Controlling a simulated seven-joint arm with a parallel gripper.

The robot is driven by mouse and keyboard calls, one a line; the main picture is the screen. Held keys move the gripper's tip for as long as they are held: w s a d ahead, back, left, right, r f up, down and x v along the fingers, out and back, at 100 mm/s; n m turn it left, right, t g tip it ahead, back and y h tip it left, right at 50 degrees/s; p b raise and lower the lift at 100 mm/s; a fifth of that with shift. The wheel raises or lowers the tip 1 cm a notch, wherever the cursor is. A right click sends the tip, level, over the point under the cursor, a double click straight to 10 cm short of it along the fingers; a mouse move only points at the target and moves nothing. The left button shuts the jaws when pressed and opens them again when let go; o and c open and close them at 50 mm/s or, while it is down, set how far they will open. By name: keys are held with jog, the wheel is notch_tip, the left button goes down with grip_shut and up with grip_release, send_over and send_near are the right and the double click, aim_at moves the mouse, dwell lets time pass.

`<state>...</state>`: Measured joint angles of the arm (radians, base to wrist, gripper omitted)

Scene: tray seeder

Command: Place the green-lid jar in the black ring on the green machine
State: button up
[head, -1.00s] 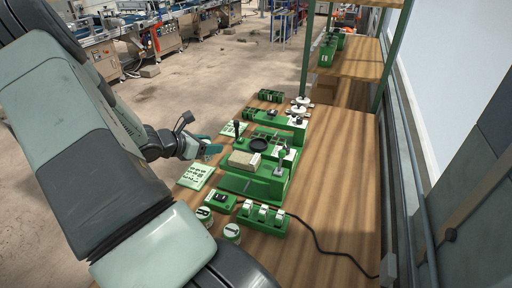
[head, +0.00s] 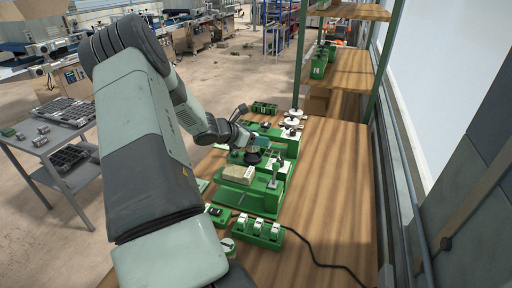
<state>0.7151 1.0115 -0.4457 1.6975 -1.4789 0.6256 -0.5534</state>
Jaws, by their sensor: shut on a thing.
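The green machine (head: 249,197) stands on the wooden table, with a pale block on its front part. Its black ring (head: 252,158) is at the back of the machine, partly covered by my gripper. My gripper (head: 256,147) is right at the black ring, its teal fingers shut. The green-lid jar in the fingers is too small and covered to make out. I cannot tell whether it touches the ring or is above it. Another jar (head: 228,246) with a pale and green top stands at the table's near left, partly behind my arm.
A green box with white switches (head: 260,232) and a black cable lie in front of the machine. An upright lever (head: 274,174) rises close to the ring's right. Green trays and white discs (head: 292,122) stand behind. The table's right side is clear.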

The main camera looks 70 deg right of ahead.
jog(key=shift+f, duration=1.8)
jog(key=o, duration=1.1)
jog(key=shift+f, duration=0.15)
jog(key=shift+c, duration=0.2)
jog(key=shift+r, duration=0.2)
jog(key=v, duration=1.2)
jog(key=shift+f, duration=0.1)
jog(key=shift+w, duration=0.1)
